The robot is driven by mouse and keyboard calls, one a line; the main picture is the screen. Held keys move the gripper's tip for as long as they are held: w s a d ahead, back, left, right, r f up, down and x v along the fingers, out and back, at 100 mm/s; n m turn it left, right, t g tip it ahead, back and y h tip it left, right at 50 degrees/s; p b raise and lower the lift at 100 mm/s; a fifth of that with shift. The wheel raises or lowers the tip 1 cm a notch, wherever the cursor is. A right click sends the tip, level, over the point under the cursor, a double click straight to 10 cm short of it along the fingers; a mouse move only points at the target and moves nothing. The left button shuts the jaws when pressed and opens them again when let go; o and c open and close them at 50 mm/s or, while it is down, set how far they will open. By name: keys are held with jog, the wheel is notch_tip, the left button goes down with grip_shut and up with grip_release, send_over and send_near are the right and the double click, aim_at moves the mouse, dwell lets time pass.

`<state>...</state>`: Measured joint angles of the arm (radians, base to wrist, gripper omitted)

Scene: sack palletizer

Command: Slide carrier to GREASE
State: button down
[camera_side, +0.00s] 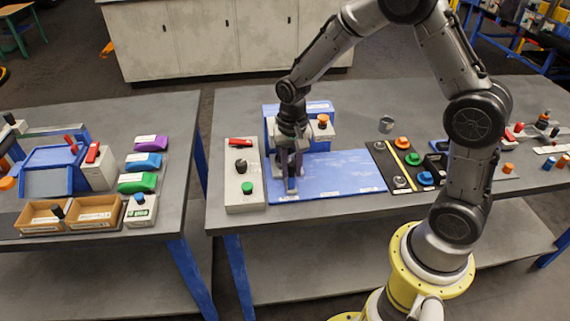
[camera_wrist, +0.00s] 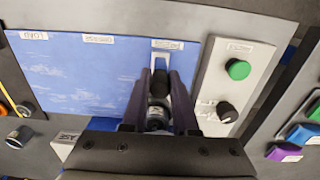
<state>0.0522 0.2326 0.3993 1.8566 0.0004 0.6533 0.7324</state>
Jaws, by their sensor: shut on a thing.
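My gripper (camera_side: 290,186) reaches down at the left end of the blue plate (camera_side: 335,172). In the wrist view its dark fingers (camera_wrist: 160,108) are shut on the carrier's grey and black knob (camera_wrist: 158,98), between them. The rest of the carrier is hidden by the fingers. Along the plate's front edge are three small white labels: one (camera_wrist: 168,44) just past the knob, one in the middle (camera_wrist: 98,38) and one at the far end (camera_wrist: 33,36). I cannot read which says GREASE.
A grey control box (camera_side: 243,190) with a green button, a black knob and a red switch stands close left of the plate. A blue machine block (camera_side: 318,143) with an orange knob stands behind. A dark panel with coloured buttons (camera_side: 401,142) lies to the right. The plate's middle is clear.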

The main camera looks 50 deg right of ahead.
jog(key=shift+s+d, duration=3.5)
jog(key=shift+d, duration=0.1)
jog(key=c, duration=0.5)
grip_release()
jog(key=shift+r, duration=0.1)
jog(key=shift+r, duration=2.15)
jog(key=shift+r, duration=1.75)
